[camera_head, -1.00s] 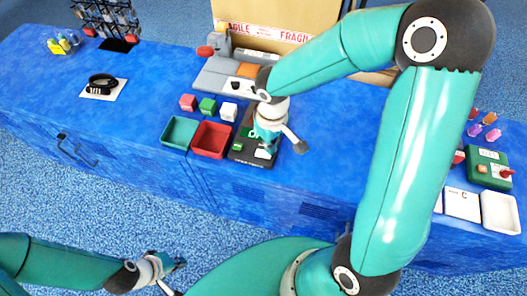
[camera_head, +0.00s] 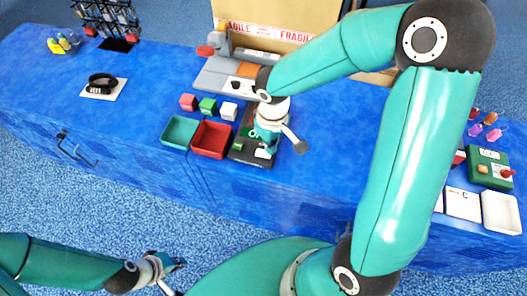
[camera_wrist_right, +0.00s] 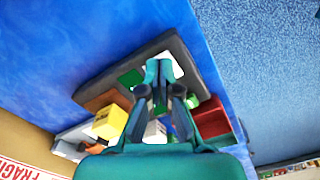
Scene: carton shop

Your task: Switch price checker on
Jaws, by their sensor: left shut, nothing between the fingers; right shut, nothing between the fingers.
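A dark flat panel (camera_head: 238,155) lies near the front edge of the blue counter, right of the red tray. It carries green and white patches; which device it is cannot be read. My right gripper (camera_head: 265,150) is shut and empty, pointing down over this panel and covering part of it. In the right wrist view the shut fingers (camera_wrist_right: 160,70) are in front of the dark panel (camera_wrist_right: 105,88), beside a green patch (camera_wrist_right: 131,77). Whether the tips touch it I cannot tell. My left gripper (camera_head: 178,263) is shut and empty, low at the bottom left, away from the counter.
A teal tray (camera_head: 180,131) and a red tray (camera_head: 211,139) stand left of the panel. Red, green and white cubes (camera_head: 207,106) sit behind them. A grey machine (camera_head: 215,78) and a carton (camera_head: 280,14) are behind. A green box (camera_head: 487,168) with a red knob is at right.

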